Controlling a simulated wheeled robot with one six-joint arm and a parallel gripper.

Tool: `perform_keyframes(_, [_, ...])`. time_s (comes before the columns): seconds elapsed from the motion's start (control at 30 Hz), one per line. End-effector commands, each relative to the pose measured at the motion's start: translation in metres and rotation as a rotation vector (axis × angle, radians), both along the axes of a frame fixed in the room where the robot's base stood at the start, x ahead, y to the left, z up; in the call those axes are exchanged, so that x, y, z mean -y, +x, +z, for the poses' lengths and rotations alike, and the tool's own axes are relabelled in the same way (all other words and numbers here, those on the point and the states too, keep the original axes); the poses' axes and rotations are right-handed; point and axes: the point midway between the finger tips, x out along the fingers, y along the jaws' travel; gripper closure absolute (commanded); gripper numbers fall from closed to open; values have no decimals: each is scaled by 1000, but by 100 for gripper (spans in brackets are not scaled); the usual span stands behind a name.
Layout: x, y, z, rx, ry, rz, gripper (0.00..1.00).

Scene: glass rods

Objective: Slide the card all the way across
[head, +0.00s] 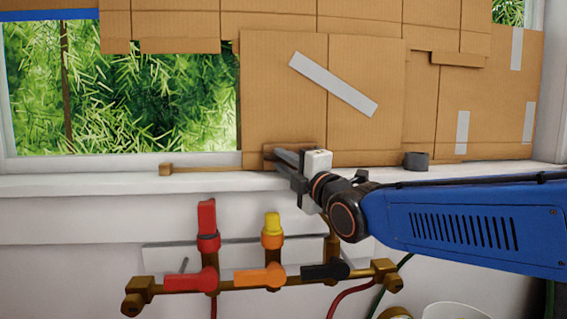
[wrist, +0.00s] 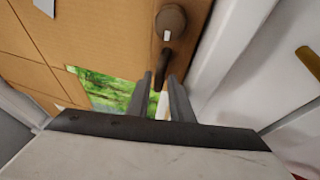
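The card looks to be the large brown cardboard panel (head: 285,105) with a slanted pale tape strip, upright against the right part of the window. Its left edge borders the uncovered glass. My gripper (head: 280,155) is at its lower left part, just above the sill, pointing left. A small brown block shows behind the fingers. In the wrist view my gripper's two grey fingers (wrist: 160,82) stand apart, with a narrow dark piece (wrist: 162,68) at the gap between their tips. I cannot tell whether they touch it.
A thin wooden strip with an end block (head: 166,170) lies on the white sill (head: 80,185) to the left. A dark roll (head: 416,161) stands on the sill at right. Below are brass pipes with red (head: 207,222), orange and black valves. Green foliage shows through the left glass.

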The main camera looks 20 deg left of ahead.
Motion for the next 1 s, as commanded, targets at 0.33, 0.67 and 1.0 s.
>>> perform_keyframes(0.33, [23, -22, -4, 1, 2, -1, 80])
perform_keyframes(0.67, [62, -60, -15, 1, 0, -1, 80])
perform_keyframes(1.0, [99, -97, -25, 2, 1, 0, 80])
